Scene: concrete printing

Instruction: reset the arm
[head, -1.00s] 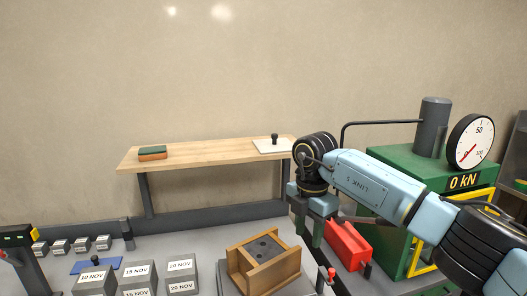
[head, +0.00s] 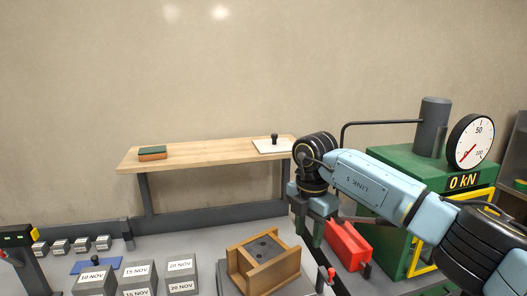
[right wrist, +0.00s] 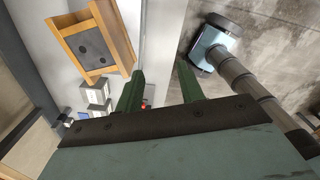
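My right arm comes in from the right in the head view, with its wrist bent so the gripper (head: 309,238) points down. The gripper hangs beside the grey bench, between the wooden mould and the green press. In the right wrist view its two green fingers (right wrist: 160,82) stand well apart with nothing between them.
A wooden mould (head: 283,276) with a dark block inside stands on the grey bench (head: 210,250), left of the gripper. Dated grey cubes (head: 181,273) stand farther left. The green press (head: 400,157) and a red box (head: 347,243) are close on the right. A wooden shelf (head: 210,151) is behind.

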